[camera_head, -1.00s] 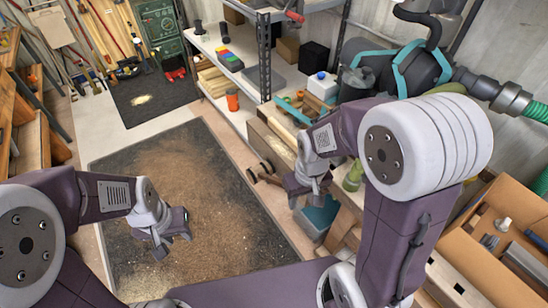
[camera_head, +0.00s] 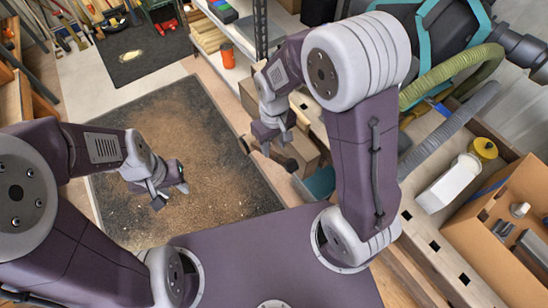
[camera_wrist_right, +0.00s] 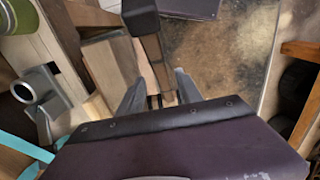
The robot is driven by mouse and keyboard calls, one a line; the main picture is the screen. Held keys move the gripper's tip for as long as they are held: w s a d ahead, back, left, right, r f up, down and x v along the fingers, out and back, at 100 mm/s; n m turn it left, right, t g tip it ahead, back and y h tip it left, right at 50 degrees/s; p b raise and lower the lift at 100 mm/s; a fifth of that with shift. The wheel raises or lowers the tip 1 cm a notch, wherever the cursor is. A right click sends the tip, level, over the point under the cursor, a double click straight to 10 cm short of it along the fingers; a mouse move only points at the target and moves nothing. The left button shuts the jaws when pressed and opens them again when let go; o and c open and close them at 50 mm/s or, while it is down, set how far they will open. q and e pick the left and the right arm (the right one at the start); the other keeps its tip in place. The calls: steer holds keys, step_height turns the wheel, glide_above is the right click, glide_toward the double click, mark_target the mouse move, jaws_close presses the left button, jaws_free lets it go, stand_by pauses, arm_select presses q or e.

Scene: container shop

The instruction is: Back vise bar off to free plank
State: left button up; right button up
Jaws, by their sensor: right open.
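The wooden vise jaw (camera_head: 302,150) shows at the bench's front, partly behind my right gripper (camera_head: 275,143). Dark knobs of the vise bar (camera_head: 245,146) show on either side of that gripper. In the right wrist view, the brown bar (camera_wrist_right: 152,48) with a dark end knob runs down between the open fingers of my right gripper (camera_wrist_right: 160,92). I cannot tell whether the fingers touch it. The wooden jaw also shows there, to the left (camera_wrist_right: 110,65). I cannot clearly pick out the plank. My left gripper (camera_head: 168,194) is open and empty above the dusty mat.
The dark mat (camera_head: 215,190) covers the floor, with sawdust on it. Shelves with an orange cup (camera_head: 227,55) stand behind.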

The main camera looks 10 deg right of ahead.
mark_target(274, 160)
step_height(274, 160, down, 8)
steer(key=shift+r+b, duration=0.1)
steer(key=shift+b, duration=0.75)
steer(key=shift+s+f, duration=0.1)
steer(key=shift+f, duration=0.25)
jaws_close()
stand_by(0.4)
